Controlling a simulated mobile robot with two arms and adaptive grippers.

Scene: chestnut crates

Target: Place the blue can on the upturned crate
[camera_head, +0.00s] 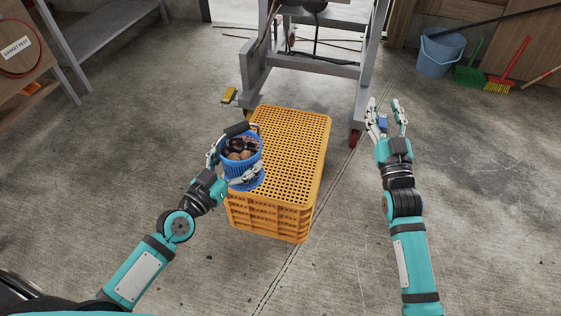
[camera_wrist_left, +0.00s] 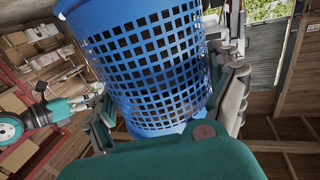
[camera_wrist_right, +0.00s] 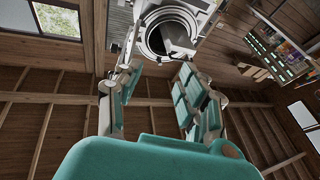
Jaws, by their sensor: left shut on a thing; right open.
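The blue can (camera_head: 239,172) is a perforated, basket-like vessel with brown chestnuts in it. It is upright over the left part of the orange upturned crate (camera_head: 295,150), whose slotted bottom faces up. I cannot tell whether the can touches the crate or hangs just above it. My left gripper (camera_head: 232,168) is shut around the can's side. In the left wrist view the can (camera_wrist_left: 150,70) fills the space between the fingers and hides part of them. My right gripper (camera_head: 385,108) is open and empty over the floor, to the right of the crate.
A grey metal stand (camera_head: 310,68) on wheels is behind the crate. A small yellow object (camera_head: 229,95) is at its left. A blue bucket (camera_head: 440,53), a green dustpan (camera_head: 469,74) and a red broom (camera_head: 508,66) are at the back right. The crate's right half is bare.

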